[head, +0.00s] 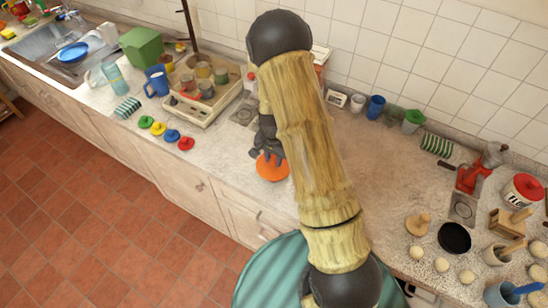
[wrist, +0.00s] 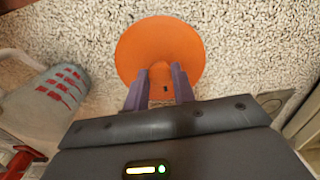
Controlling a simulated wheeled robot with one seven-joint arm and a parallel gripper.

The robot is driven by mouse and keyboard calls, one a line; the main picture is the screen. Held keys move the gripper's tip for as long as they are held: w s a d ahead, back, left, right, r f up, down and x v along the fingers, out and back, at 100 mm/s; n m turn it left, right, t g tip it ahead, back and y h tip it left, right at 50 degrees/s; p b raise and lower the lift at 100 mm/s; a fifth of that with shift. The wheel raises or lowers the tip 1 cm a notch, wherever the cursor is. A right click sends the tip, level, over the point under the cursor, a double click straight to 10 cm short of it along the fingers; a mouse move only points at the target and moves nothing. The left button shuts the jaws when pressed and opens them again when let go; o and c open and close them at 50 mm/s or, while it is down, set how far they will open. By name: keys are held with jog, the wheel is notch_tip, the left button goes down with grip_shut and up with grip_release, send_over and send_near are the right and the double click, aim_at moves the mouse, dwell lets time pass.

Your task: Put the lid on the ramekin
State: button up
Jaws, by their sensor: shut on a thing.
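An orange round lid (head: 272,172) is at my gripper over the counter, left of my arm. In the wrist view the orange lid (wrist: 135,50) appears as a disc with a raised middle. My gripper (wrist: 160,78) is shut on that middle part, one finger on each side; in the head view the dark gripper (head: 269,152) is partly behind my arm. I cannot tell whether the lid touches the counter. Several small pots (head: 204,72) stand in the wooden tray (head: 197,118); I cannot tell which vessel is the ramekin.
Yellow, blue, red and green discs (head: 172,135) lie in a row left of the lid. A white vessel with red marks (wrist: 50,95) is close at left in the wrist view. Cups (head: 376,106) line the wall. Counter between the discs and the lid is clear.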

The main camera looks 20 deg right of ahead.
jog(key=shift+s+f, duration=0.15)
jog(key=shift+f, duration=0.25)
grip_shut()
jog(key=o, duration=1)
grip_release()
jog(key=shift+o, duration=0.2)
jog(key=shift+r, duration=0.1)
jog(key=shift+r, duration=0.1)
jog(key=shift+w+r+b, duration=0.25)
jog(key=shift+r+b, duration=0.1)
jog(key=shift+r, duration=0.35)
notch_tip(320, 180, up, 16)
jog(key=b, duration=0.2)
jog(key=shift+f+b, duration=0.15)
jog(key=shift+b, duration=0.25)
jog(key=shift+s, duration=0.1)
